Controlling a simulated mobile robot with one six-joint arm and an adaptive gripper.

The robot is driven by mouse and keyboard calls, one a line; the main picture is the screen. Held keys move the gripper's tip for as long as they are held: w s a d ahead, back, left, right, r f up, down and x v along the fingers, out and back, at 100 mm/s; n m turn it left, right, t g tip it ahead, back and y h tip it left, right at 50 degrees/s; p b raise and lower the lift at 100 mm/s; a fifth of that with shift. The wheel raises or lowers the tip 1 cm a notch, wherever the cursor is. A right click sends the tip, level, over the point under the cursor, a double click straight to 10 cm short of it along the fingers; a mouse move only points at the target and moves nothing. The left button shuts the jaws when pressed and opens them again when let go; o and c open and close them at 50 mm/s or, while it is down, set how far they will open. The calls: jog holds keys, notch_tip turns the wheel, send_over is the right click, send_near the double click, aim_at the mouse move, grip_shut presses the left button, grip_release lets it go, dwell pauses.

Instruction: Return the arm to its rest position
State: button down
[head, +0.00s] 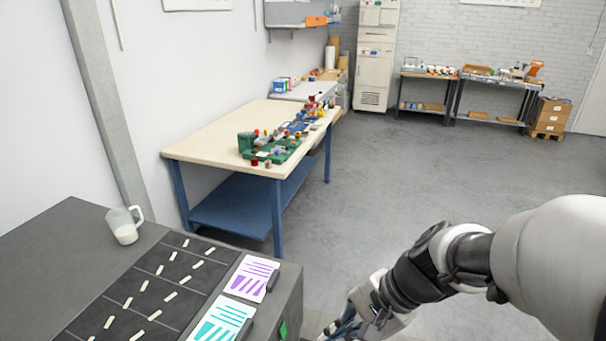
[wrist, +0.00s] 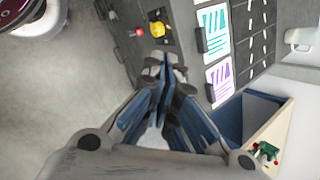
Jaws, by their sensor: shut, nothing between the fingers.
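My gripper (wrist: 168,75) is shut and empty in the wrist view, its blue-padded fingers together. In the head view my gripper (head: 345,325) is at the bottom edge, partly cut off, in front of the dark bench's right side. My arm comes in from the lower right and is bent, reaching down and to the left.
The dark bench (head: 55,235) at the lower left bears a jug (head: 124,230), several pale strips and two printed cards (head: 250,280). In the wrist view, red and yellow knobs (wrist: 157,29) are close by the fingers. A wooden table (head: 205,140) stands beyond; the floor right is clear.

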jog(key=s+d+r+n+t+h, duration=0.1)
jog(key=s+d+r+n+h, duration=0.2)
jog(key=s, duration=0.3)
jog(key=s+d+r+n+t+h+b, duration=0.1)
jog(key=s+d+r+n+t+h, duration=0.1)
jog(key=s+d+n, duration=0.3)
jog(key=shift+s+r+n+h, duration=0.35)
jog(key=shift+r+n+h, duration=0.3)
jog(key=shift+n, duration=0.15)
